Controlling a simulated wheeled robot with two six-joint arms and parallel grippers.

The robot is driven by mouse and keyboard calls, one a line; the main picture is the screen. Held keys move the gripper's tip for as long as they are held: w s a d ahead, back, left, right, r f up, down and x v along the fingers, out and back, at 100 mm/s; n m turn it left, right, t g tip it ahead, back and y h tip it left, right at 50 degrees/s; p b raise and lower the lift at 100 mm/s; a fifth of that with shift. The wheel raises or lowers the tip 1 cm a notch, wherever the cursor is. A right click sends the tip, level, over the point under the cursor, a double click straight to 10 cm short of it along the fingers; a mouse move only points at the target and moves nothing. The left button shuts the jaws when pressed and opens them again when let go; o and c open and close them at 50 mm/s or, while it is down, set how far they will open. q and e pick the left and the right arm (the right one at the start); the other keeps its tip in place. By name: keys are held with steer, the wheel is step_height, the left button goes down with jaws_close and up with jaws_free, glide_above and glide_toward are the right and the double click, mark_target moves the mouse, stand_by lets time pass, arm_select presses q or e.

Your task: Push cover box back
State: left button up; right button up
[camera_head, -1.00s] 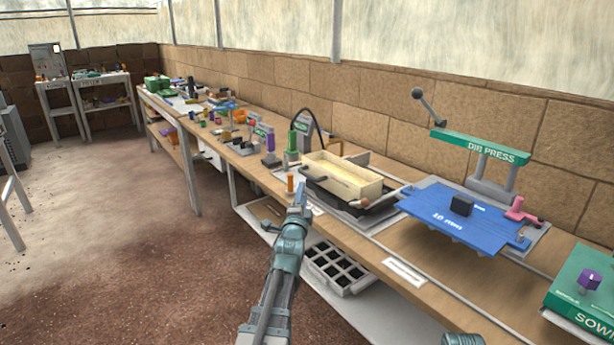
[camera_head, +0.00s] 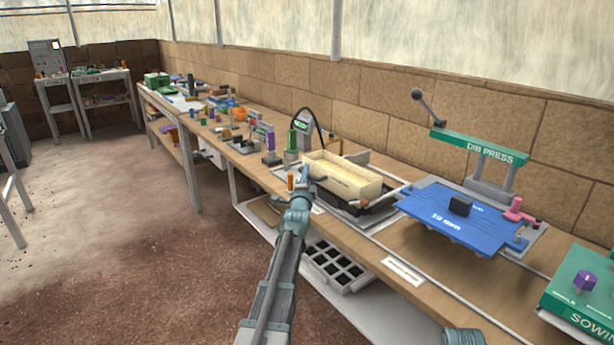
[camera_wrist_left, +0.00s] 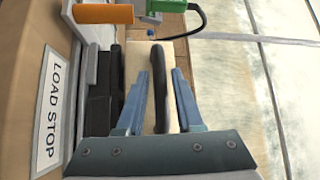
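My left gripper (camera_head: 305,176) is at the near left end of the box in the head view. In the left wrist view the left gripper (camera_wrist_left: 160,73) is open, with the dark bar between its fingers and gaps on both sides. Contact with the box cannot be told. My right gripper is out of view.
A "LOAD STOP" label (camera_wrist_left: 50,110) lies beside the fingers in the wrist view. A blue press plate (camera_head: 462,218) is to the right.

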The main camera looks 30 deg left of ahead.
arm_select(q)
jaws_close()
stand_by(1.1)
